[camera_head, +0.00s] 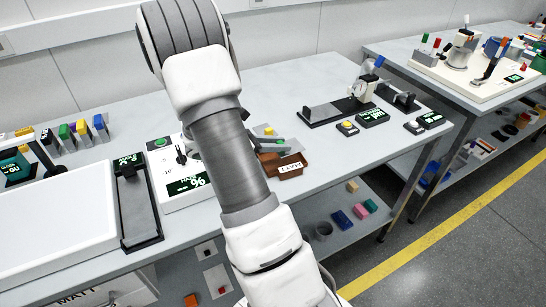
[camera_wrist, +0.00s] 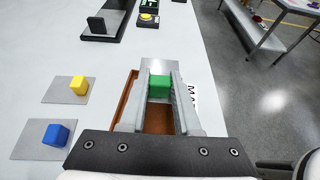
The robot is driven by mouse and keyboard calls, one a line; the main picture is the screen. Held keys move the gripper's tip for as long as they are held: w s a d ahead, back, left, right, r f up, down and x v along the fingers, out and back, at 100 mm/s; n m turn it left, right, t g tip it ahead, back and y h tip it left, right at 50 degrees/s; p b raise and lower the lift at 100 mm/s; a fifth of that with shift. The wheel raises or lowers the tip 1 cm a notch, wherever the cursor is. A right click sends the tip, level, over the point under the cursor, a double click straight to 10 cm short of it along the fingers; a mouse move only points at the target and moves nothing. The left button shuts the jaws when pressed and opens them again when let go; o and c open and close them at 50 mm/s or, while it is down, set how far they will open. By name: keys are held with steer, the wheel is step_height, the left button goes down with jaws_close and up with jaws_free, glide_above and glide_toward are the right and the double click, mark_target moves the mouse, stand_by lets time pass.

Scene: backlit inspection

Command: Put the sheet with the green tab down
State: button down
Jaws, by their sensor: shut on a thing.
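In the wrist view, my gripper (camera_wrist: 159,78) is shut on the green tab (camera_wrist: 158,87), a small green block between the two grey fingers. A pale grey sheet edge (camera_wrist: 153,64) shows just beyond the tab; the rest of this sheet is hidden. The fingers are over a brown tray (camera_wrist: 128,99) with a white label at its right side. The tray (camera_head: 291,171) also shows in the head view, its label reading "MATT". There my arm hides most of the gripper. I cannot tell whether the sheet touches the tray.
Sheets with a yellow tab (camera_wrist: 79,86) and a blue tab (camera_wrist: 55,133) lie on the table to the left. A white instrument with a display (camera_head: 180,185) stands left of my arm. A black rail fixture (camera_head: 335,110) stands at the back right.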

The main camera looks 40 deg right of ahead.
mark_target(273, 157)
steer(key=shift+w+a+f, duration=0.45)
steer(key=shift+w+f, duration=0.05)
steer(key=shift+w, duration=0.15)
steer(key=shift+f+b, duration=0.35)
steer(key=shift+f, duration=1.6)
steer(key=shift+f, duration=0.15)
steer(key=c, duration=0.6)
jaws_free()
